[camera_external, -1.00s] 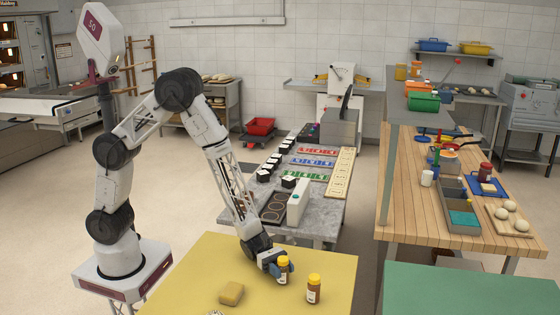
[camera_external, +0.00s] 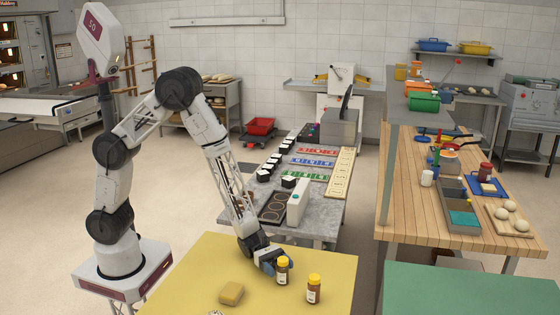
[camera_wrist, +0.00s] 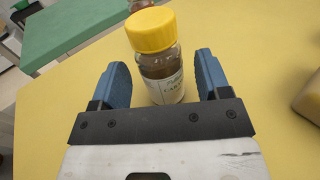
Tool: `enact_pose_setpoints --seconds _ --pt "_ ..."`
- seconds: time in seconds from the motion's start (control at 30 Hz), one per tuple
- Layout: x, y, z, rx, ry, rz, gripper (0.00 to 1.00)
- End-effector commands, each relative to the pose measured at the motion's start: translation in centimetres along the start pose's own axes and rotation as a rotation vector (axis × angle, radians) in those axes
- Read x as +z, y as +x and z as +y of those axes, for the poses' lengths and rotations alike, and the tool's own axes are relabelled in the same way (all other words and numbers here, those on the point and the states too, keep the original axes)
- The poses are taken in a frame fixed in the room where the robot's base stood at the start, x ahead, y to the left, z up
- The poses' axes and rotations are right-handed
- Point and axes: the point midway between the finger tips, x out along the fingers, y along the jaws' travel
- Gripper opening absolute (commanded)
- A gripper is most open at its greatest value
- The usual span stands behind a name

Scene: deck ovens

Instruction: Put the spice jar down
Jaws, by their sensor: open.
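A spice jar (camera_external: 283,271) with a yellow lid and a pale label stands upright on the yellow table (camera_external: 190,275). In the wrist view the jar (camera_wrist: 165,75) stands between the two blue fingers of my gripper (camera_wrist: 164,82), with a gap on each side. My gripper (camera_external: 274,266) is open around the jar, low at the table. A second yellow-lidded jar (camera_external: 314,290) stands upright a little to the right. In the wrist view only a small part of it shows behind the first jar's lid.
A tan sponge-like block (camera_external: 231,293) lies on the yellow table, left of the jars. A green table (camera_external: 460,290) stands to the right across a gap. Behind is a grey table (camera_external: 325,229) with coloured trays. The yellow table's left part is clear.

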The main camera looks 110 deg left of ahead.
Motion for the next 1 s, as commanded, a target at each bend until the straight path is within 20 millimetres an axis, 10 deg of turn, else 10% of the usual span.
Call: enact_pose_setpoints --seconds 0.5,1.0 --pt "-0.1 -5.3 0.3 0.000 0.001 0.000 0.70" --pt "-0.1 -5.7 0.3 -0.001 0.000 -0.001 0.70"
